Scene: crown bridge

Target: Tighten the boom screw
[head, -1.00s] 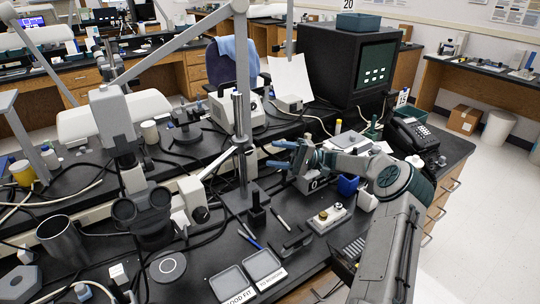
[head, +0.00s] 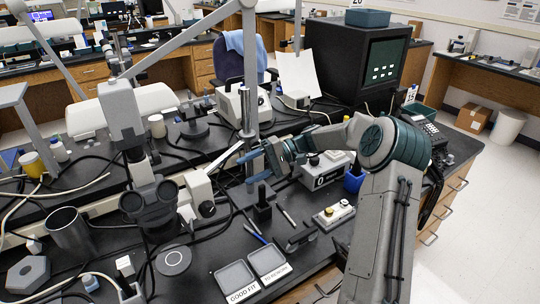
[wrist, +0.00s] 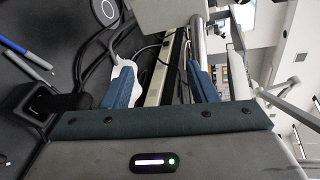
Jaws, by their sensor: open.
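The boom stand's upright metal post (head: 247,112) rises in the middle of the head view. A pale boom arm (head: 228,158) runs from near the post toward the microscope (head: 150,196) at left. My gripper (head: 250,167) is open, its blue fingers pointing left and overlapping the lower post. In the wrist view my gripper (wrist: 161,78) shows two blue fingers spread apart with nothing clearly held. A silver post (wrist: 198,42) stands beyond the right finger. The boom screw cannot be made out; the gripper may hide it.
A grey control box (head: 322,172) sits just right of my gripper. Two labelled trays (head: 236,274) lie at the front, with pens (head: 255,238) and a small white-topped block (head: 333,215) nearby. Cables cross the black bench. A dark monitor (head: 370,70) stands behind.

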